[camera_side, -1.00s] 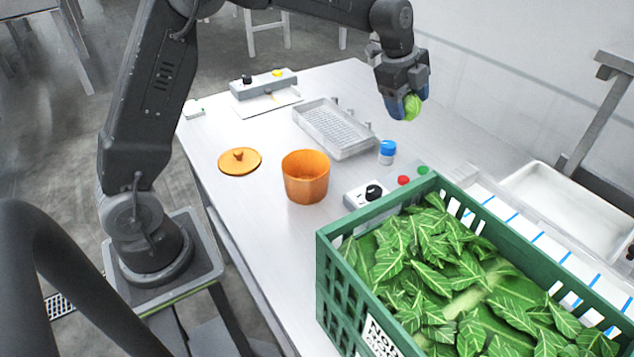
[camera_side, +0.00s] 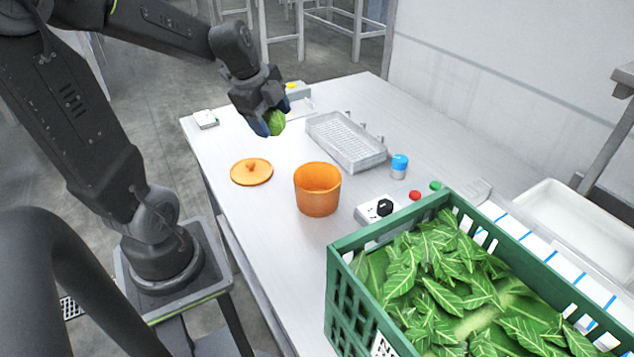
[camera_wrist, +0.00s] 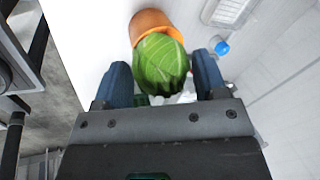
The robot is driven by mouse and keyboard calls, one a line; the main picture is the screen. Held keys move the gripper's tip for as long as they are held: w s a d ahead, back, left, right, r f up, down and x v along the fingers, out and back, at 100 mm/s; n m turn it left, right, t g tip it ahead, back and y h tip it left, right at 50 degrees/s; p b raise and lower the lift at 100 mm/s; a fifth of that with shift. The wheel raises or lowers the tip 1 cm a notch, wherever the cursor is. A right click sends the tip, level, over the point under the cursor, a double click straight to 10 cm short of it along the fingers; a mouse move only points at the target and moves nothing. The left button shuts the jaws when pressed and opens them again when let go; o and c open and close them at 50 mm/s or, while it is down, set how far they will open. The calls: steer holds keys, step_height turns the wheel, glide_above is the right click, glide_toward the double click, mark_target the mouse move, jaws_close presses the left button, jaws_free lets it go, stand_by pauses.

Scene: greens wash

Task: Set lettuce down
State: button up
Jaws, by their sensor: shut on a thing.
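A round green lettuce (camera_side: 276,123) is held between the blue-tipped fingers of my gripper (camera_side: 268,122), above the table's far left part. The wrist view shows the lettuce (camera_wrist: 161,64) between the two blue fingers of my gripper (camera_wrist: 164,80), covering part of the orange pot behind it. The open orange pot (camera_side: 317,190) stands upright on the table, nearer the camera than my gripper, and also shows in the wrist view (camera_wrist: 150,22). Its orange lid (camera_side: 251,172) lies flat on the table to the left of the pot.
A clear shallow tray (camera_side: 346,142) lies right of my gripper. A green crate of leaves (camera_side: 345,246) fills the front right. The table (camera_side: 245,215) is bare around the lid.

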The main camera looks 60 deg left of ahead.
steer(key=shift+w+d+f, duration=1)
steer(key=shift+d+f, duration=0.3)
steer(key=shift+f, duration=0.35)
steer(key=shift+w+d+f, duration=1.05)
steer(key=shift+d+f, duration=0.25)
steer(key=shift+f, duration=0.35)
steer(key=shift+w+d+f, duration=1)
steer(key=shift+d+f, duration=0.3)
steer(key=shift+f, duration=0.35)
steer(key=shift+f, duration=0.6)
steer(key=o, duration=0.6)
steer(key=shift+o, duration=0.2)
